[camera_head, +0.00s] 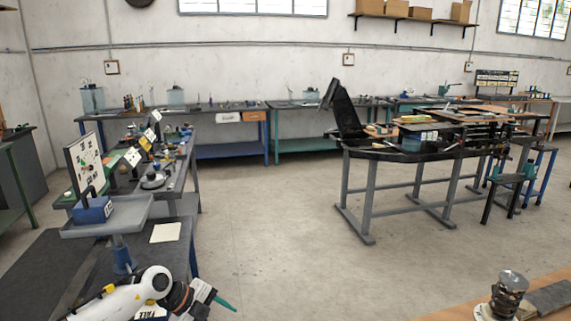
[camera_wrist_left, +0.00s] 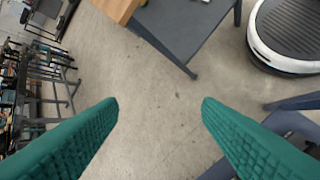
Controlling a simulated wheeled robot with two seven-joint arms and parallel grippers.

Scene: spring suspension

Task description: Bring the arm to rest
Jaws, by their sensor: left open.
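My left arm, white with black and orange joints, comes in at the bottom left of the head view. Its gripper (camera_head: 222,300) has green fingers and is over the floor, just right of the near left bench. In the left wrist view the two green ribbed fingers stand wide apart with only bare floor between them (camera_wrist_left: 160,108); the gripper is open and empty. A dark coiled spring-like piece with a metallic top (camera_head: 509,283) stands on a wooden tabletop (camera_head: 452,314) at the bottom right, far from the gripper. My right gripper is not seen.
The left bench holds a blue block (camera_head: 94,210) on a grey tray (camera_head: 132,212), a paper sheet (camera_head: 166,232) and several small items. A black-topped table (camera_head: 375,152) stands at right, with benches along the back wall. The middle floor (camera_head: 270,235) is clear.

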